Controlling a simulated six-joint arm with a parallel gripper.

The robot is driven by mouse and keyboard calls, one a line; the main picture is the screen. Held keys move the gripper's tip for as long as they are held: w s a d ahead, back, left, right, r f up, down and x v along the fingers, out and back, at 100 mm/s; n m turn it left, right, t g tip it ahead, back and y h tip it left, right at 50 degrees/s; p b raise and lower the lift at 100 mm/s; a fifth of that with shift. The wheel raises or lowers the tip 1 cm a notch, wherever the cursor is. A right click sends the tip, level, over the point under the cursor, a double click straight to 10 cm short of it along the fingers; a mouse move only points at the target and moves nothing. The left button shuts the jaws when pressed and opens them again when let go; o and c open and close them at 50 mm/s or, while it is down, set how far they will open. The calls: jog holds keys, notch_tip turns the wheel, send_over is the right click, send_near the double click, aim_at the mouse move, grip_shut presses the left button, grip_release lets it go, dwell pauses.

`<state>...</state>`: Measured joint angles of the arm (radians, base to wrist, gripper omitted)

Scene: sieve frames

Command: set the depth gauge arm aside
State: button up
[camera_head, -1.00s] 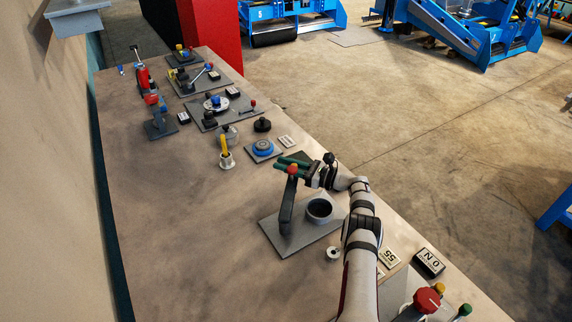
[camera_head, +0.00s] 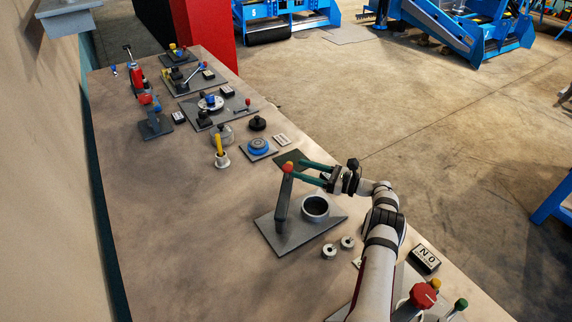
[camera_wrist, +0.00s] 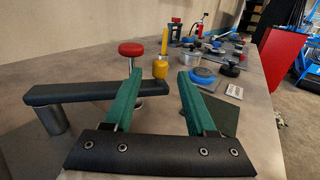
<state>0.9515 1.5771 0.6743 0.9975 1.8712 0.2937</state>
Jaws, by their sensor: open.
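The depth gauge arm (camera_head: 282,205) is a dark grey bar above a grey base plate (camera_head: 272,241), beside a round dark cup (camera_head: 315,208). In the wrist view the bar (camera_wrist: 85,93) runs from a metal post (camera_wrist: 52,119) at left to a yellow knob (camera_wrist: 160,67) at its right end. A red knob (camera_wrist: 131,48) on a silver stem stands behind the bar. My gripper (camera_head: 299,170) is open, its green fingers pointing at the knobbed end. In the wrist view the yellow knob shows between and just beyond the fingertips (camera_wrist: 160,75); contact cannot be told.
Two small metal rings (camera_head: 338,247) lie in front of the plate. A blue round dial (camera_head: 258,146) and a yellow-handled piece (camera_head: 220,152) stand farther back. A black numbered block (camera_head: 426,259) and a red knob (camera_head: 423,296) are at front right. The table's left side is clear.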

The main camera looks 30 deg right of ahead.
jog(key=v, duration=0.8)
jog(key=shift+c, duration=0.2)
jog(key=shift+w+a+r+n, duration=0.1)
jog(key=shift+w+n, duration=0.2)
jog(key=shift+n, duration=0.1)
jog(key=shift+c, duration=1.3)
jog(key=n+g+h, duration=0.1)
jog(key=n, duration=0.1)
jog(key=w+a+r+n+g+h, duration=0.1)
jog(key=n, duration=0.1)
jog(key=w+r+n+g, duration=0.1)
jog(key=n, duration=0.1)
jog(key=shift+w+a+r+g+h, duration=0.15)
jog(key=shift+a+r+g+h, duration=0.1)
jog(key=shift+a+g+h, duration=0.15)
jog(key=c, duration=0.5)
jog(key=n, duration=0.1)
jog(key=r+n+g+h, duration=0.1)
jog(key=n, duration=0.1)
jog(key=a+r+n+h, duration=0.1)
jog(key=shift+s+n+g, duration=0.3)
jog(key=shift+g, duration=0.1)
grip_shut()
jog(key=s+a+r+n+g+h, duration=0.1)
jog(key=s+r+n+g+h, duration=0.1)
jog(key=s+r+n+h, duration=0.4)
jog(key=w+a+f+n, duration=0.2)
jog(key=w+f, duration=0.6)
jog(key=w, duration=0.3)
jog(key=shift+f, duration=0.35)
